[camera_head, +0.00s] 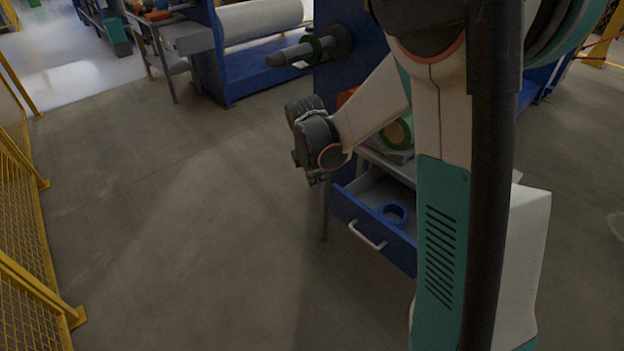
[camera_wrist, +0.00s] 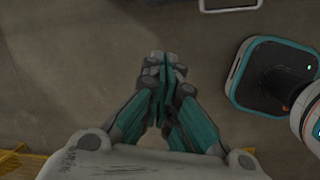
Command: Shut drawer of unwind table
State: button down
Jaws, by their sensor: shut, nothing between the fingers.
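The blue-fronted drawer (camera_head: 372,232) of the unwind table stands pulled out in the head view. Its pale bar handle (camera_head: 366,236) is on the front face. A blue ring (camera_head: 393,213) lies inside the drawer. A strip of the table top (camera_head: 385,163) shows above it; my arm hides the right part of table and drawer. My gripper (camera_wrist: 164,75) is shut and empty in the wrist view, over bare floor. In the head view my wrist is above and left of the drawer, and the fingers are mostly hidden. The wrist view shows no clear drawer handle.
A green-cored roll (camera_head: 398,132) sits on the table behind my arm. A blue machine with a white roll (camera_head: 260,20) stands at the back. Yellow mesh fencing (camera_head: 25,225) runs along the left. The floor left of and before the drawer is clear.

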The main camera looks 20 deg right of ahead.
notch_tip(320, 180, down, 9)
jog(key=w+d+n+g, duration=0.1)
jog(key=w+d+n, duration=0.1)
jog(key=w+n, duration=0.15)
jog(key=b, duration=0.5)
send_over(331, 204)
jog(key=s+a, duration=0.2)
jog(key=s, duration=0.2)
jog(key=shift+n+h, duration=0.3)
jog(key=shift+n, duration=0.05)
notch_tip(331, 204, down, 10)
jog(key=shift+s+f, duration=0.1)
jog(key=shift+f, duration=0.05)
